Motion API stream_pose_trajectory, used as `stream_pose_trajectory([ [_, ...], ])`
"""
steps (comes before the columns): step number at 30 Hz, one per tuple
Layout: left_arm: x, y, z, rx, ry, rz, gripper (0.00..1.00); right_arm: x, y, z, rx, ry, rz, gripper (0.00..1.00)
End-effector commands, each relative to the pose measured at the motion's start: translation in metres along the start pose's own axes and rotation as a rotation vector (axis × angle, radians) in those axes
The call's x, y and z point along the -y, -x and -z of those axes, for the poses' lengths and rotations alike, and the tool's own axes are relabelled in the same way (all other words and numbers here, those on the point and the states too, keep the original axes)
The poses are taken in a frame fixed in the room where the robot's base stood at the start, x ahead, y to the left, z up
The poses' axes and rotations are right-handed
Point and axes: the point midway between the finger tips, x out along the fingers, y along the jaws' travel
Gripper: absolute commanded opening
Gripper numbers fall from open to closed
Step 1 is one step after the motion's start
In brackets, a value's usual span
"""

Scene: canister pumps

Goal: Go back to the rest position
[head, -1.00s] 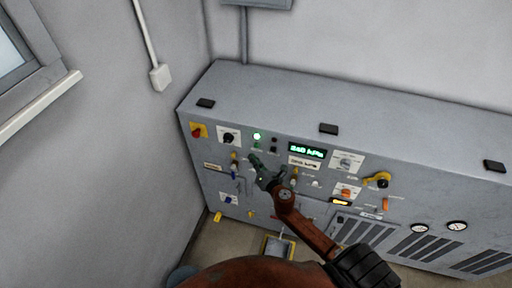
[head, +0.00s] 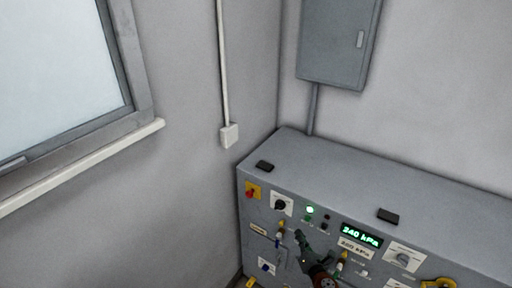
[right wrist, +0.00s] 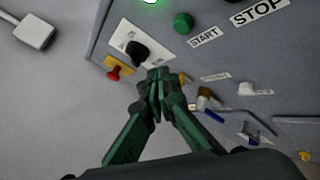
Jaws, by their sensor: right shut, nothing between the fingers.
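My right gripper (head: 301,238) is low in the head view, in front of the grey control panel (head: 262,219). Its green fingers are together with nothing between them. In the right wrist view the closed fingertips (right wrist: 157,76) appear just below the black rotary knob (right wrist: 137,52), with the green START button (right wrist: 183,22) above and to the right. I cannot tell whether they touch the panel. The lit green lamp (head: 310,210) is above the gripper in the head view. My left gripper is not in view.
The display (head: 361,236) reads 240 kPa. A red and yellow switch (head: 252,191) is at the panel's left end. Dark blocks (head: 388,216) lie on the cabinet top (head: 340,165). A wall box (head: 338,42) and window (head: 62,62) are behind. The space left of the cabinet looks clear.

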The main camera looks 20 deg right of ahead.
Motion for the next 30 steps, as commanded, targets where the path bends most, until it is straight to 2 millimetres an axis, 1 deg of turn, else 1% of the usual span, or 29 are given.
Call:
stream_pose_trajectory([
  [2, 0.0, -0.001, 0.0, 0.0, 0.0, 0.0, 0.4, 0.003, 0.0, 0.003, -0.003, -0.007, 0.005, 0.0],
  [5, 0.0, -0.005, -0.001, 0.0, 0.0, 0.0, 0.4, 0.022, -0.001, 0.019, -0.024, -0.057, 0.034, 0.0],
  [8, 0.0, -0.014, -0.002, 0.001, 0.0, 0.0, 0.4, 0.062, 0.001, 0.054, -0.065, -0.169, 0.1, 0.0],
  [9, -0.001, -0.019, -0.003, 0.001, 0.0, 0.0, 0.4, 0.082, 0.003, 0.073, -0.083, -0.229, 0.135, 0.0],
  [11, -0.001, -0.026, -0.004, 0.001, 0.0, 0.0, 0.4, 0.114, 0.007, 0.103, -0.11, -0.327, 0.194, 0.0],
  [12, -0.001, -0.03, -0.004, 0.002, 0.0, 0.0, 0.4, 0.136, 0.012, 0.123, -0.126, -0.394, 0.236, 0.0],
  [14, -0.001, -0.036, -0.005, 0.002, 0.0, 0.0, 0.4, 0.167, 0.021, 0.154, -0.146, -0.495, 0.302, 0.0],
  [15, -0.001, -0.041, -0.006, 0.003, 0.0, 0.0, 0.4, 0.187, 0.028, 0.174, -0.156, -0.56, 0.346, 0.0],
  [17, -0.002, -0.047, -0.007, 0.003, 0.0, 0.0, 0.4, 0.216, 0.041, 0.204, -0.167, -0.658, 0.413, 0.0],
  [18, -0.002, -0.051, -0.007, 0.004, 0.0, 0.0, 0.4, 0.235, 0.05, 0.225, -0.172, -0.723, 0.458, 0.0],
  [20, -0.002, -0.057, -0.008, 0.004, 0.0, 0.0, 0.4, 0.262, 0.067, 0.255, -0.176, -0.816, 0.529, 0.0],
  [21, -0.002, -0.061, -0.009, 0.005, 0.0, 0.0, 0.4, 0.28, 0.079, 0.276, -0.175, -0.879, 0.578, 0.0],
  [23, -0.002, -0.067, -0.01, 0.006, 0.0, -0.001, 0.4, 0.305, 0.099, 0.306, -0.17, -0.973, 0.651, 0.0],
  [24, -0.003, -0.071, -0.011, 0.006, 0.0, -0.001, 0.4, 0.321, 0.113, 0.326, -0.163, -1.033, 0.701, 0.0],
  [26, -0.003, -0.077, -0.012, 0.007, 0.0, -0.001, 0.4, 0.344, 0.136, 0.356, -0.149, -1.122, 0.777, 0.0],
  [27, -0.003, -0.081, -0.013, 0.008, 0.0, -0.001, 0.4, 0.358, 0.153, 0.376, -0.137, -1.181, 0.829, 0.0],
  [29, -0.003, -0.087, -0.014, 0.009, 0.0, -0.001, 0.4, 0.379, 0.179, 0.405, -0.112, -1.267, 0.907, 0.0],
  [30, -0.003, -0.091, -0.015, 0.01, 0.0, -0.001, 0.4, 0.391, 0.198, 0.424, -0.093, -1.323, 0.961, 0.0],
])
